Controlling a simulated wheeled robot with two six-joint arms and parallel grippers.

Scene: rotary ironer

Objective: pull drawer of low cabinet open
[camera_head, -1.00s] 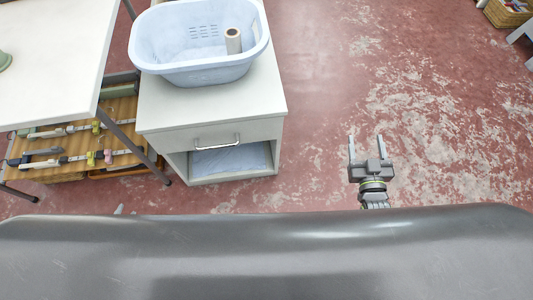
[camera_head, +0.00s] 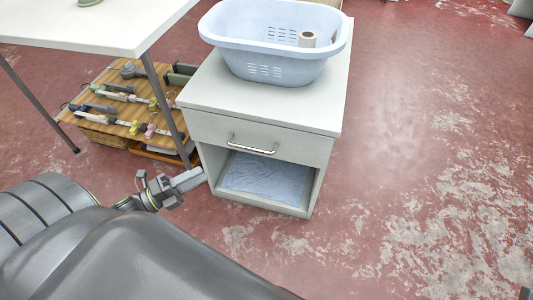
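The low cabinet (camera_head: 262,95) is a pale box in the middle of the head view. Its drawer (camera_head: 225,130) is closed flush in the upper front, with a curved metal handle (camera_head: 252,150). Below it is an open shelf with a folded blue cloth (camera_head: 262,178). My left gripper (camera_head: 172,177) is left of the cabinet's lower front corner, its fingers apart and seemingly empty. It is clear of the handle, to its lower left. A small dark piece at the bottom right edge may be part of my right gripper (camera_head: 525,294); its fingers do not show.
A light blue laundry basket (camera_head: 270,35) with a roll (camera_head: 307,39) in it stands on the cabinet. A white table (camera_head: 90,28) is to the left, its metal leg (camera_head: 166,110) near the cabinet. The red floor at right is clear.

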